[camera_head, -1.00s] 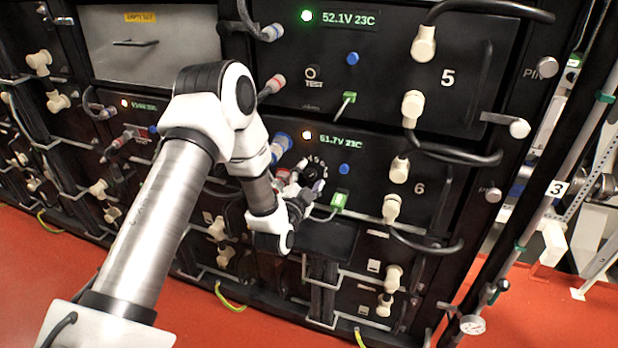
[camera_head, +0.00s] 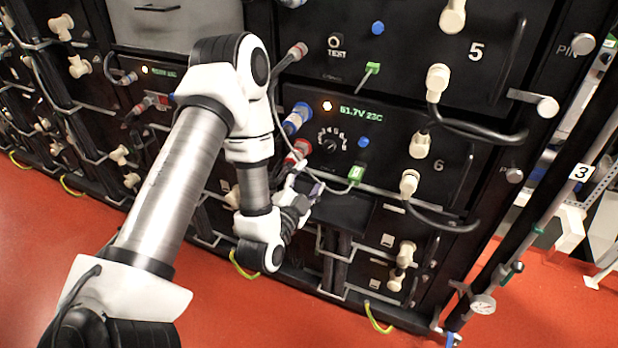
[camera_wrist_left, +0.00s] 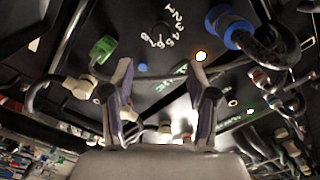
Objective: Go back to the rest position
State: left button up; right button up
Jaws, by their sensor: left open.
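My left gripper (camera_head: 303,195) is in front of the lower part of battery module 6 (camera_head: 395,140), just below its rotary dial (camera_head: 331,141). In the left wrist view its two fingers (camera_wrist_left: 160,105) stand apart with nothing between them. The dial (camera_wrist_left: 160,32) shows beyond the fingertips there, with the green connector (camera_wrist_left: 103,50) to its left and the blue connector (camera_wrist_left: 232,32) to its right. My left arm comes in from the lower left and hides part of the rack's left modules. My right gripper is not in view.
Module 5 (camera_head: 475,90) sits above module 6, with cables and cream connectors protruding from both. The red floor (camera_head: 250,315) in front is clear.

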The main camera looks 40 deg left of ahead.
pick_arm(q)
jog(key=s+d+f+m+g+h+p, duration=0.1)
jog(key=s+d+f+g+h+p, duration=0.3)
jog(key=s+d+f+g+p, duration=0.5)
jog(key=s+d+f+n+g, duration=0.1)
jog(key=s+f+n+g, duration=0.2)
jog(key=s, duration=0.5)
jog(key=s+d+f+n+g+p, duration=0.1)
jog(key=s+f+n+g, duration=0.2)
jog(key=s+n+g, duration=0.2)
jog(key=s, duration=0.3)
jog(key=shift+s+p, duration=0.3)
jog(key=shift+s, duration=0.05)
